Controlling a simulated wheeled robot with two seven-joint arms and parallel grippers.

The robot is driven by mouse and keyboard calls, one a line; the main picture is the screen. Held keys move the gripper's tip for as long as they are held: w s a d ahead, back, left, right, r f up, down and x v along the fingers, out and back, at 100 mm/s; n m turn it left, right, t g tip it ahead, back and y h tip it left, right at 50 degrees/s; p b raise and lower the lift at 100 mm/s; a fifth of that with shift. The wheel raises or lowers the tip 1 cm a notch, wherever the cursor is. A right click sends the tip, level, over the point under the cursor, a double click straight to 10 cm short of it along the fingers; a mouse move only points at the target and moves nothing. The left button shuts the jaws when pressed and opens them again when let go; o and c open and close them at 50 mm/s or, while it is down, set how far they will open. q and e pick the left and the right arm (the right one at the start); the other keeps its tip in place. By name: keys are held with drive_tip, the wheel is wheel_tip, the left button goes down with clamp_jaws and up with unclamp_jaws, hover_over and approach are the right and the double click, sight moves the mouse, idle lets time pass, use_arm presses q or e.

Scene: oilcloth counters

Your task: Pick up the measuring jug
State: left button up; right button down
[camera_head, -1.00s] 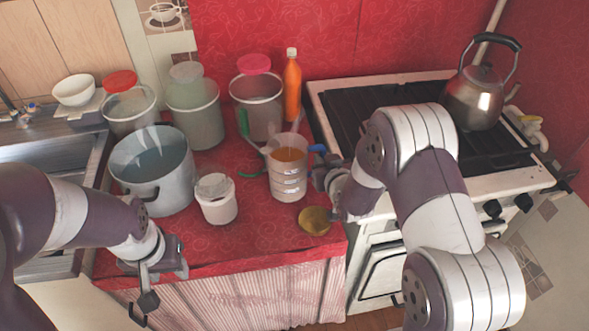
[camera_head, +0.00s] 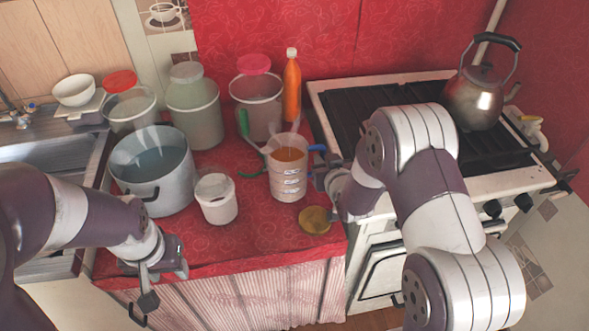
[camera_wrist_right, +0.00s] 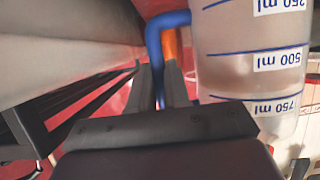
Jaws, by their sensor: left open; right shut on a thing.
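The measuring jug (camera_head: 288,183) stands upright on the red counter in the head view, translucent, with a blue handle on its right side and orange contents or something orange seen in its upper part. In the right wrist view the jug (camera_wrist_right: 250,55) shows blue marks of 250, 500 and 750 ml. My right gripper (camera_head: 320,168) is at the jug's right side; in the wrist view its fingers (camera_wrist_right: 160,88) are shut on the blue handle (camera_wrist_right: 155,45). My left gripper (camera_head: 163,282) is open and empty, in front of the counter's front edge, apart from the jug.
A large pot (camera_head: 153,175) and a small white tub (camera_head: 216,200) stand left of the jug. A yellowish round lid (camera_head: 315,220) lies in front of it. Lidded containers and an orange bottle (camera_head: 292,88) stand behind. The stove (camera_head: 400,95) with a kettle (camera_head: 474,98) is at the right.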

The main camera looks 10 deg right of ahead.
drive_tip(key=shift+f, duration=0.1)
wheel_tip(320, 180, up, 10)
drive_tip(key=shift+p, duration=0.45)
drive_tip(key=shift+w+r, duration=0.1)
drive_tip(key=shift+r, duration=0.1)
idle(0.4)
